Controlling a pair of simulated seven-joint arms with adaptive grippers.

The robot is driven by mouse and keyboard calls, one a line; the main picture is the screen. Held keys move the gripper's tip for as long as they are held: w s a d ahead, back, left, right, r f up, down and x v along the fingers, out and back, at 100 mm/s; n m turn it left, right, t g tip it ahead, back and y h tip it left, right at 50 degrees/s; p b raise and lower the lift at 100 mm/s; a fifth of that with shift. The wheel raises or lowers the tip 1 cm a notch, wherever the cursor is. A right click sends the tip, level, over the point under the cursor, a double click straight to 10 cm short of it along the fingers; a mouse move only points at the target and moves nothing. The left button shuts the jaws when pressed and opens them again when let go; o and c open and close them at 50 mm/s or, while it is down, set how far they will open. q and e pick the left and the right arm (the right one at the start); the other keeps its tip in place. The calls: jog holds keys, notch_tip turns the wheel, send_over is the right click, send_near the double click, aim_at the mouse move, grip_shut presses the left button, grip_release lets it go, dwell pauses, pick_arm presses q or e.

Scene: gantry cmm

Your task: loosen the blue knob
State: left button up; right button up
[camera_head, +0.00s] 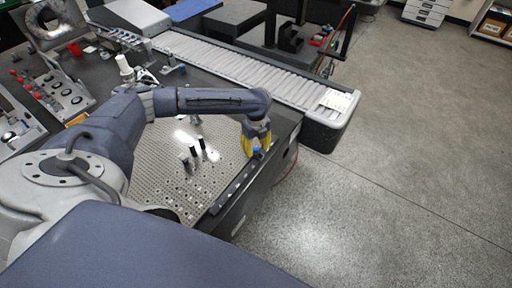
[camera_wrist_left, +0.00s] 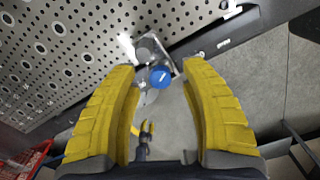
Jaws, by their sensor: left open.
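The blue knob (camera_wrist_left: 160,77) sits on a small metal fixture (camera_wrist_left: 147,50) at the edge of the perforated plate. In the left wrist view it lies ahead of and between the two yellow fingers, with a gap on both sides. In the head view the knob (camera_head: 257,150) is a small blue spot just at the fingertips. My left gripper (camera_head: 256,148) is open with its yellow fingers pointing down around the fixture area. It also fills the left wrist view (camera_wrist_left: 160,80). I cannot tell if a finger touches the knob. My right gripper is not in view.
The perforated plate (camera_head: 165,160) carries several black posts (camera_head: 193,152) left of the gripper. A roller conveyor (camera_head: 230,62) runs behind. A panel with red knobs (camera_head: 48,88) stands at the left. Open floor (camera_head: 400,170) lies to the right beyond the table edge.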

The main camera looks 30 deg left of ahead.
pick_arm(q)
jog(key=shift+f, duration=0.1)
jog(key=shift+c, duration=0.6)
grip_shut()
